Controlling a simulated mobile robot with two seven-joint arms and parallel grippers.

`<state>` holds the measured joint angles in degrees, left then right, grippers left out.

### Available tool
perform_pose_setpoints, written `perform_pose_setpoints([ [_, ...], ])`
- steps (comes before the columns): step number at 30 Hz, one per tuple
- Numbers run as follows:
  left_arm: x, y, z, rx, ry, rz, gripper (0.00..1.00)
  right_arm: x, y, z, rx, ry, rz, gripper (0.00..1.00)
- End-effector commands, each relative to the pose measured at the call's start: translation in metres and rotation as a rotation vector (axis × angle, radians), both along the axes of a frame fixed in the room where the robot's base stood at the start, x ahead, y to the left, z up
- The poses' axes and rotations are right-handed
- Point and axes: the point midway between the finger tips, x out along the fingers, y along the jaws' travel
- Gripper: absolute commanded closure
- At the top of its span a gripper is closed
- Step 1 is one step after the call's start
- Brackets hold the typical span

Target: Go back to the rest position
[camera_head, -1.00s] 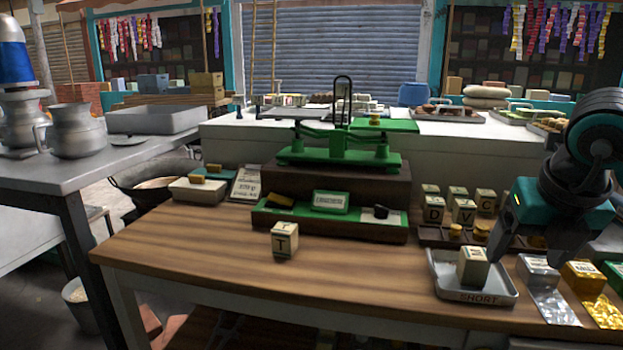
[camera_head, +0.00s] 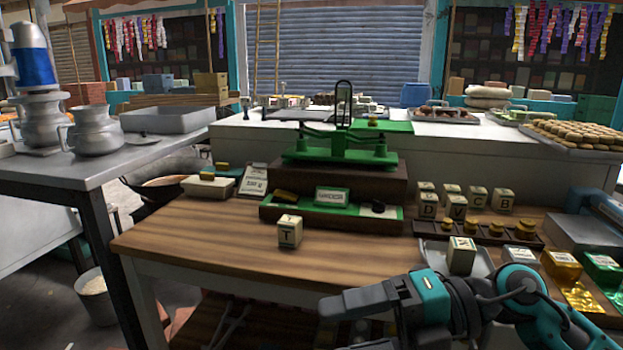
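My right arm comes in from the lower right, and its teal and dark grey gripper (camera_head: 345,308) points left, low in front of the table's front edge. Nothing shows held in it, but its finger gap is not clear from this angle. A cream block (camera_head: 461,256) stands upright in the small grey tray (camera_head: 484,262), apart from the gripper. My arm hides the front of that tray. My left gripper is not in view.
A lettered block (camera_head: 289,231) stands on the wooden table (camera_head: 210,235). A green balance scale (camera_head: 340,148) stands behind it. Several lettered blocks (camera_head: 478,199) and a dark weight rack (camera_head: 430,230) stand at the right. A metal table (camera_head: 90,175) with jugs is at the left.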

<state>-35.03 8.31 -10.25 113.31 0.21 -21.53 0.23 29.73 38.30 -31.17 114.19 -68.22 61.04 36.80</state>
Motion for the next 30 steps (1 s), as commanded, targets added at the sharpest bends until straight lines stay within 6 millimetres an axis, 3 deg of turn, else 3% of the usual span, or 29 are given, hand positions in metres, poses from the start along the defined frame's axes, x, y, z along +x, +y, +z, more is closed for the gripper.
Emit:
perform_pose_setpoints([
  [4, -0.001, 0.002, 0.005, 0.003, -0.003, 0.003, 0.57, 0.011, 0.009, 0.017, 0.403, 0.210, -0.175, 0.23],
  [8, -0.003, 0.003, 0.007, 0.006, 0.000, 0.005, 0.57, 0.037, -0.012, 0.006, 0.671, 0.418, -0.428, 0.23],
  [11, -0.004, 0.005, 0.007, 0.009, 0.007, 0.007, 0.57, 0.055, -0.039, -0.027, 0.814, 0.601, -0.671, 0.23],
  [14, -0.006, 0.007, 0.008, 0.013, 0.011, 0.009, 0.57, 0.060, -0.070, -0.082, 0.892, 0.804, -0.942, 0.23],
  [17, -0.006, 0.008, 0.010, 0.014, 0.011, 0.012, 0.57, 0.044, -0.098, -0.151, 0.902, 1.022, -1.213, 0.23],
  [21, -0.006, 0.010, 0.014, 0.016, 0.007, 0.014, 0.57, -0.001, -0.122, -0.232, 0.838, 1.280, -1.499, 0.23],
  [25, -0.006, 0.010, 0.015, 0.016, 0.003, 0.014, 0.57, -0.042, -0.130, -0.277, 0.764, 1.446, -1.654, 0.23],
  [30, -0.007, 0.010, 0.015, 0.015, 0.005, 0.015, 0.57, -0.068, -0.133, -0.300, 0.714, 1.540, -1.732, 0.23],
])
